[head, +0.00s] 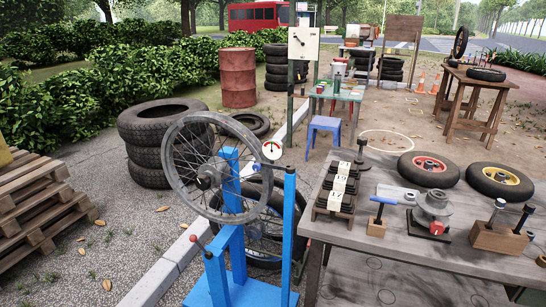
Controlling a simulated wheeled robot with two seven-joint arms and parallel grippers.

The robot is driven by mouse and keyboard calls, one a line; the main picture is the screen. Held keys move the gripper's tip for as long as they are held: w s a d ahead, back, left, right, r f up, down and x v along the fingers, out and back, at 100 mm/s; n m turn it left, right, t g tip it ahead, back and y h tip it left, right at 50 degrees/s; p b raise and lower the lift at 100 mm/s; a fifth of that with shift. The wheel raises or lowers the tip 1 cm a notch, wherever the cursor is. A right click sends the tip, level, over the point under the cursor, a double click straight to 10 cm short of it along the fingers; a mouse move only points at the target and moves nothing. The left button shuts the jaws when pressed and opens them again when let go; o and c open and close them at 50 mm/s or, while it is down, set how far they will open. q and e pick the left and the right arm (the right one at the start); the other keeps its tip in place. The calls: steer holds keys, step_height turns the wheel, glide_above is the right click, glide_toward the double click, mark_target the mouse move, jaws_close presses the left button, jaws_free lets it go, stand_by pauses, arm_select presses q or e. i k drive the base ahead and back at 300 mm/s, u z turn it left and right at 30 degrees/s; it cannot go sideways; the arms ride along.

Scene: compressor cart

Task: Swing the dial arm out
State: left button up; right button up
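A blue truing stand (236,245) holds a grey spoked wheel rim (176,163) upright at the picture's middle left. A small round dial (272,150) with a white face and red edge sits close to the rim's right side. A thin dial arm (276,166) runs from the dial area to the top of the separate blue post (288,230) on the right. A dark fitting caps this post. The exact contact between dial and rim is too small to tell. Neither of my grippers is in view.
A red-knobbed lever (194,239) sticks out at the stand's lower left. A tyred wheel (262,232) stands behind the stand. A grey workbench (400,255) with tools and small wheels is to the right. Pallets (40,205) lie at left; stacked tyres (150,150) stand behind.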

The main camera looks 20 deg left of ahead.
mark_target(278, 148)
steer(key=u, duration=2.4)
steer(key=i, duration=1.7)
steer(key=z, duration=3.45)
